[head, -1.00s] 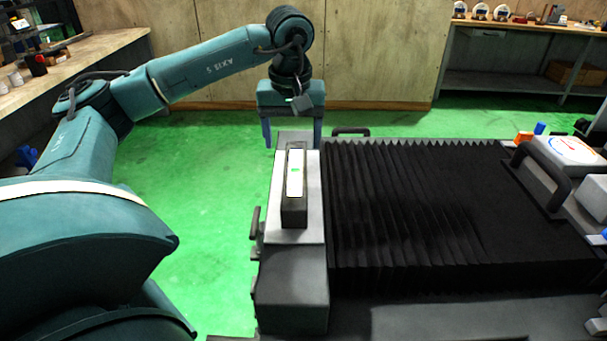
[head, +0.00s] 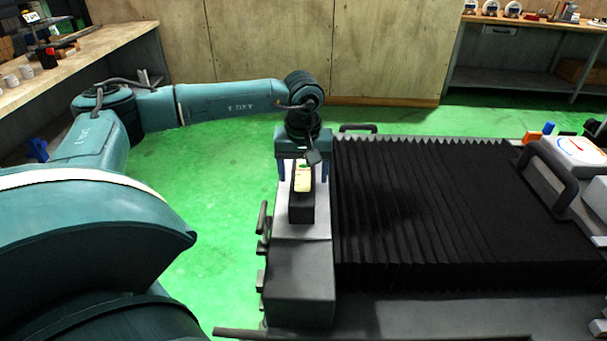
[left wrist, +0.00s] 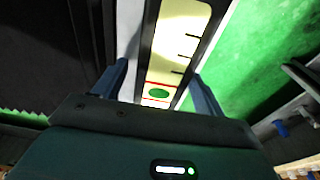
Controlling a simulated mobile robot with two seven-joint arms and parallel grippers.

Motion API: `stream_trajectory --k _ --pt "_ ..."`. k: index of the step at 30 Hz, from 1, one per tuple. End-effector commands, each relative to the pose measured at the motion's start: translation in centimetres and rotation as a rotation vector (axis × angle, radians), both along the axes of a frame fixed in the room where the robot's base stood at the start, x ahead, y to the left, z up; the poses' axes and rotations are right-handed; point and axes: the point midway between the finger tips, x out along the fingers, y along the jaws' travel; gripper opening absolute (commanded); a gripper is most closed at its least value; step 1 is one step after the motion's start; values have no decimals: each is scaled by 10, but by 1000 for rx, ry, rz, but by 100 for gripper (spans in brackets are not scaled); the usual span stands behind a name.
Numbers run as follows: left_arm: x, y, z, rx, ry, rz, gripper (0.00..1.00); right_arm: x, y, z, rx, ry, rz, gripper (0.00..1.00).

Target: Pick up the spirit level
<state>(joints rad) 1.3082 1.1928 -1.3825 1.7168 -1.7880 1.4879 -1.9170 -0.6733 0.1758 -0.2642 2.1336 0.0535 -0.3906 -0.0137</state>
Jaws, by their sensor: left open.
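The spirit level (head: 302,209) is a dark block with a pale yellow top face. It lies on the grey ledge (head: 299,257) of the machine, left of the black bellows. In the left wrist view the level (left wrist: 180,40) shows its pale face with black marks and a green oval in a red frame. My left gripper (head: 296,178) is open above the far part of the level and hides some of it. In the left wrist view the fingers of my left gripper (left wrist: 160,88) stand on either side of the level. My right gripper is not in view.
Black bellows (head: 430,205) cover the machine bed right of the ledge. A dark handle (head: 358,128) stands behind, and a gauge box (head: 575,150) with a dark handle stands at right. Green floor (head: 215,200) is open at left.

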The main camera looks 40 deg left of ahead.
Motion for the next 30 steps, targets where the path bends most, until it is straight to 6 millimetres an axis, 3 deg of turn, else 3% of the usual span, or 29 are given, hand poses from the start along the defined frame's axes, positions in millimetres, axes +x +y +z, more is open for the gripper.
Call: stream_trajectory --k 3,27,30 --pt "0 0 0 0 0 0 69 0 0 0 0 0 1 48" --pt "0 0 1 -1 1 0 4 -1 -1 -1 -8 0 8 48" --pt "0 0 1 -1 1 0 0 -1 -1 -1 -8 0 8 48"
